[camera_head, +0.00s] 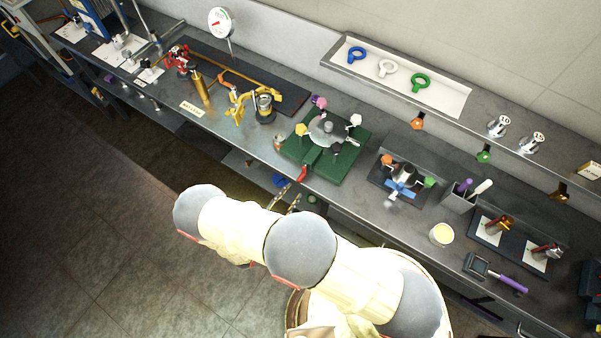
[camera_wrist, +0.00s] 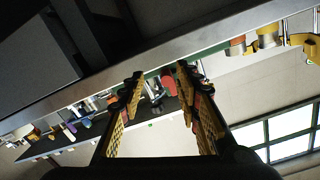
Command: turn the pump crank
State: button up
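My gripper (camera_head: 289,198) is in front of the bench's front edge in the head view, partly hidden by my arm. In the wrist view my gripper (camera_wrist: 161,78) is open, its two yellow-black fingers apart with nothing held between them. Beyond it on the bench stands a green base (camera_head: 347,162) carrying a grey round disc (camera_head: 322,132) with several coloured knobs around it. A red handle (camera_head: 302,173) sits at this base's front edge, close to my gripper but apart from it. I cannot tell for sure which part is the pump crank.
A yellow clamp-like fixture (camera_head: 238,106) and a brass cylinder (camera_head: 201,88) stand to the left. A blue-handled valve (camera_head: 400,188) and a grey holder (camera_head: 458,197) stand to the right. A shelf tray (camera_head: 340,67) holds coloured rings. The floor before the bench is clear at left.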

aim_at(304, 174)
jog(key=w+d, duration=0.1)
jog(key=w, duration=0.1)
jog(key=w+d+r+n, duration=0.1)
jog(key=w+d, duration=0.1)
jog(key=w+d+r+n+p, duration=0.1)
jog(key=w, duration=0.1)
jog(key=shift+w+d+t, duration=0.15)
jog(key=shift+d+t, duration=0.15)
jog(key=c, duration=0.3)
jog(key=c, duration=0.5)
jog(key=shift+f, duration=0.1)
grip_shut()
jog(key=shift+d, duration=0.1)
